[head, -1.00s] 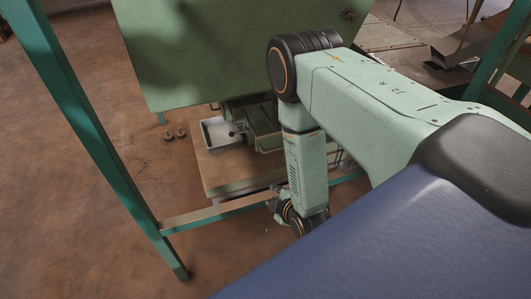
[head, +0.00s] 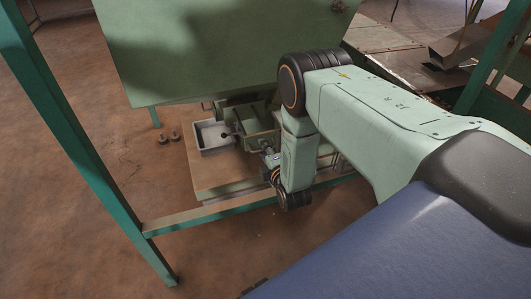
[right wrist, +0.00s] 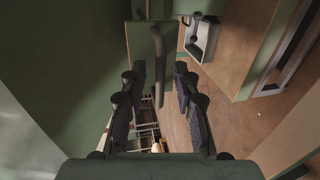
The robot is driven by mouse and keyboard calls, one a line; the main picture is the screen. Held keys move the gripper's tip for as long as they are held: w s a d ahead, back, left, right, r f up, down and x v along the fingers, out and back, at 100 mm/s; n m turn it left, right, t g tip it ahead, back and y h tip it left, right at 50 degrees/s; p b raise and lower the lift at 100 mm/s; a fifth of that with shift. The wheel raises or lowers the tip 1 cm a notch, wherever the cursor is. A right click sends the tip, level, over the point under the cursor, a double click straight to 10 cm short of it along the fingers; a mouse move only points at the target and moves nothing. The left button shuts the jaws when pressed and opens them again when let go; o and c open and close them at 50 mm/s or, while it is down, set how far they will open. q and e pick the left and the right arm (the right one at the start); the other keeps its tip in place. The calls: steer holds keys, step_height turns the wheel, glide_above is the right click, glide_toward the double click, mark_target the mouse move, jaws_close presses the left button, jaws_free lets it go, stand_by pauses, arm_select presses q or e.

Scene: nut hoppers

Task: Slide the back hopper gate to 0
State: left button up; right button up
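The green hopper body (head: 215,50) fills the upper middle of the head view. Under it are green gate parts (head: 258,122), partly hidden by my right arm. In the right wrist view a green plate (right wrist: 142,42) with a grey bar-like handle (right wrist: 158,68) lies ahead. My right gripper (right wrist: 157,80) is open, its dark fingers either side of the handle's line; I cannot tell whether they touch it. In the head view my right gripper (head: 268,155) is small, below the gate parts. I cannot read any gate scale. My left gripper is not in view.
A pale metal tray (head: 212,137) stands on the wooden platform (head: 215,178) under the hopper; it also shows in the right wrist view (right wrist: 204,42). A teal frame leg (head: 85,150) and crossbar (head: 205,214) stand in front.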

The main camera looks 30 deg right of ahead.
steer(key=shift+w+d, duration=0.2)
steer(key=shift+w, duration=0.05)
jaws_close()
steer(key=shift+f, duration=0.1)
stand_by(0.6)
